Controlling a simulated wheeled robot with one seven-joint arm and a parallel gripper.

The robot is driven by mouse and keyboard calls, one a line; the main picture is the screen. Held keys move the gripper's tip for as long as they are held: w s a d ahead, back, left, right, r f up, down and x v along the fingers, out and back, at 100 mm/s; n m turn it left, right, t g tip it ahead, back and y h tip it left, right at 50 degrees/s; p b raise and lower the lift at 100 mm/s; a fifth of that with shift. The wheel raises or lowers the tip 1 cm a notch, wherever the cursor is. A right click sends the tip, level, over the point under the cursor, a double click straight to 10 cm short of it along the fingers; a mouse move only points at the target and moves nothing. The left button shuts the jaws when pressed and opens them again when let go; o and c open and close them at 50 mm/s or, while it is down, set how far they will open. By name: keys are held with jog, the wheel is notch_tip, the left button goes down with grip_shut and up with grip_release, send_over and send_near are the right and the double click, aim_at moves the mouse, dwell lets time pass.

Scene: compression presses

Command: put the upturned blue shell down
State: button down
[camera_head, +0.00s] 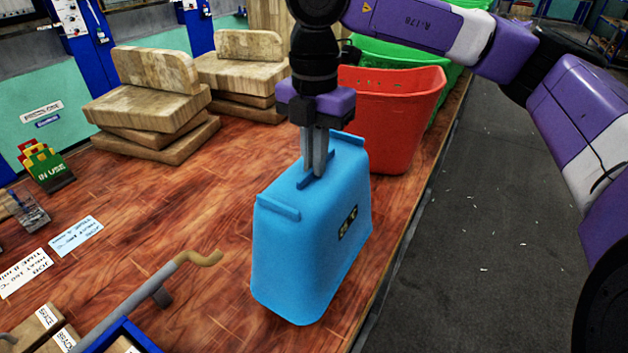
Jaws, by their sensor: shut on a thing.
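The blue shell (305,245) is upturned, its closed side up and its wide end down, near the right edge of the wooden worktop (190,230). It has a raised bar at each end of its top and a dark label on its right side. My gripper (316,176) points straight down over it. Its fingers are shut on a small blue rib on the middle of the shell's top. The shell looks upright. Whether its lower rim touches the worktop or hangs just above it, I cannot tell.
A red bin (395,118) stands close behind the shell, with green bins (400,52) beyond. Stacked wooden blocks (150,105) lie at the back left. A grey bar with a tan hooked end (150,288) lies at front left.

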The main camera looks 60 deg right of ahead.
aim_at(315, 184)
jog(key=shift+f, duration=2.9)
jog(key=c, duration=1.6)
grip_release()
jog(key=shift+o, duration=0.2)
notch_tip(315, 184, up, 12)
jog(key=shift+r+b, duration=0.2)
jog(key=shift+b, duration=0.35)
jog(key=shift+s, duration=0.1)
